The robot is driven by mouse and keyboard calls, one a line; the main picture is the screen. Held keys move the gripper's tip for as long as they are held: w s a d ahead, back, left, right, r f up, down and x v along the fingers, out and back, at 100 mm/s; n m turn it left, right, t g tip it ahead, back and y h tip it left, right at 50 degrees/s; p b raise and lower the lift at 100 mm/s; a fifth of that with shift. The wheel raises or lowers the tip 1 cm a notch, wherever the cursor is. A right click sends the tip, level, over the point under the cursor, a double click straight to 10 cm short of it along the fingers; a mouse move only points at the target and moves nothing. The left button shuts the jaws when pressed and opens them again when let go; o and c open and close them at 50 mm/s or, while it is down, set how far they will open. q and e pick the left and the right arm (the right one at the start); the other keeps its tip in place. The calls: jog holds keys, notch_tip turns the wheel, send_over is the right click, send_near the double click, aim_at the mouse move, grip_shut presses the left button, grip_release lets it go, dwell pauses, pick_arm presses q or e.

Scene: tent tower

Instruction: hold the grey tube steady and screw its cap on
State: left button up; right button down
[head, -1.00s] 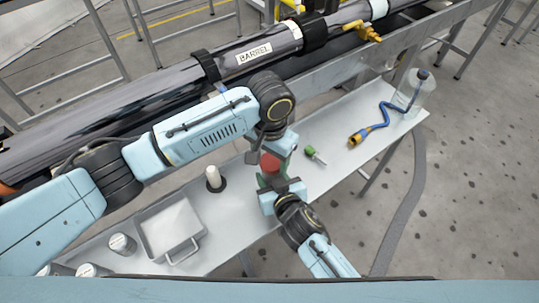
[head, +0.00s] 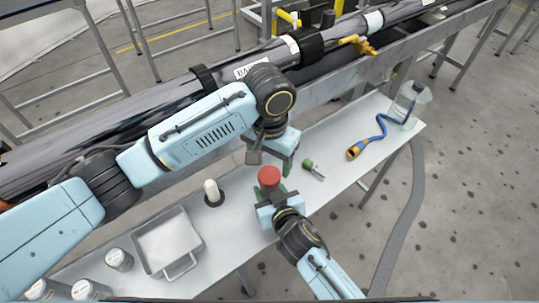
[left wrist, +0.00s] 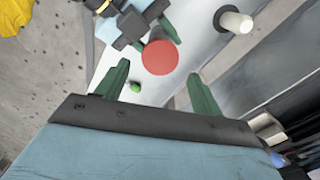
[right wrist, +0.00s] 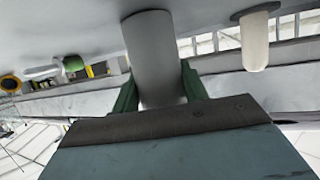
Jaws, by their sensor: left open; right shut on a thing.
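The grey tube (right wrist: 158,60) is between the fingers of my right gripper (right wrist: 160,90), which is shut on it. The red cap (head: 269,176) shows as a round disc at the tube's top, just above my right gripper (head: 277,197) in the head view. I cannot tell how tightly it sits. My left gripper (head: 284,163) is open, beside and above the cap, apart from it. In the left wrist view, the red cap (left wrist: 160,57) lies beyond and between the open green fingertips of the left gripper (left wrist: 157,70).
On the bench (head: 335,140) are a green-handled tool (head: 312,168), a white peg on a dark base (head: 212,191), a grey bin (head: 170,245) and several jars (head: 119,259). A blue hose (head: 382,130) and clear bottle (head: 411,103) stand at right. The long barrel (head: 130,112) runs behind.

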aim_at(269, 175)
pick_arm(q)
jog(key=n, duration=0.1)
jog(key=r+n, duration=0.1)
jog(key=n, duration=0.2)
jog(key=shift+d+r+n, duration=0.15)
jog(key=shift+r+n, duration=0.15)
jog(key=shift+r, duration=0.1)
jog(key=n, duration=0.2)
jog(key=r+n, duration=0.1)
jog(key=n, duration=0.1)
jog(key=shift+r, duration=0.2)
notch_tip(269, 175, down, 3)
jog(key=shift+s, duration=0.1)
jog(key=shift+f, duration=1.25)
jog(key=shift+a+f, duration=0.2)
jog(key=shift+f, duration=1.1)
